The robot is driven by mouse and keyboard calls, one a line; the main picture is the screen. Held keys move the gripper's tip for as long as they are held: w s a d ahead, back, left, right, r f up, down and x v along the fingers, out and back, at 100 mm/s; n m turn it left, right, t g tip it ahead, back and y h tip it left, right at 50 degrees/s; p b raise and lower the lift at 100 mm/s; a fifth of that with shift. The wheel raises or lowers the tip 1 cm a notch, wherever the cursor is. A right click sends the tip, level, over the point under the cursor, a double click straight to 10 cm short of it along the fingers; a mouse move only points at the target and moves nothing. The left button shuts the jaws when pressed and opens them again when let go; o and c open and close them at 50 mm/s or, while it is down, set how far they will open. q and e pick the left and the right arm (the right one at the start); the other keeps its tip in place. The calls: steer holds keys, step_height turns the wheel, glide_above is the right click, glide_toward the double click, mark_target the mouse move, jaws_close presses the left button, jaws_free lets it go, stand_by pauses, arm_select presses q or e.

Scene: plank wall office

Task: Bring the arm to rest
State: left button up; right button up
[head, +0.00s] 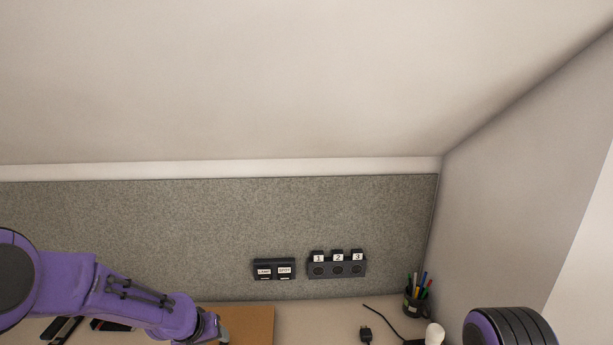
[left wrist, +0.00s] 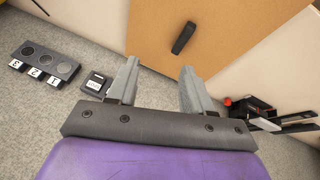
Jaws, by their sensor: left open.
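My left arm, purple with black cables, comes in from the lower left of the head view. Its gripper (head: 212,328) is over the desk near the tan board (head: 252,322), partly cut off by the lower edge. In the left wrist view the left gripper (left wrist: 157,85) has its two grey fingers apart with nothing between them. The tan board (left wrist: 235,30) lies beyond the fingertips with a small black object (left wrist: 183,38) on it. A purple and black part of my right arm shows at the lower right of the head view; its gripper is out of view.
The grey wall panel (head: 150,225) carries a labelled two-part box (head: 274,269) and a numbered three-socket strip (head: 337,266). A pen cup (head: 416,302), white bulb (head: 434,333) and black plug (head: 366,334) are at the right. Black items (left wrist: 265,113) are beside the board.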

arm_select(q)
steer(key=s+f+n+t+b, duration=0.1)
steer(key=s+f+n+b, duration=0.2)
steer(key=f, duration=0.7)
steer(key=s+a+f+g+y+b, duration=0.1)
steer(key=s+a+f+b, duration=0.1)
steer(key=s+f, duration=0.5)
steer(key=s+a+f+g+y+b, duration=0.1)
steer(key=s+f+b, duration=0.4)
steer(key=s, duration=0.9)
steer(key=s+a+f+n+g+y+b, duration=0.1)
steer(key=s+a+f+y+b, duration=0.2)
steer(key=s+f, duration=0.6)
steer(key=shift+s+a+f, duration=0.4)
steer(key=shift+s+a, duration=0.35)
steer(key=shift+s, duration=0.15)
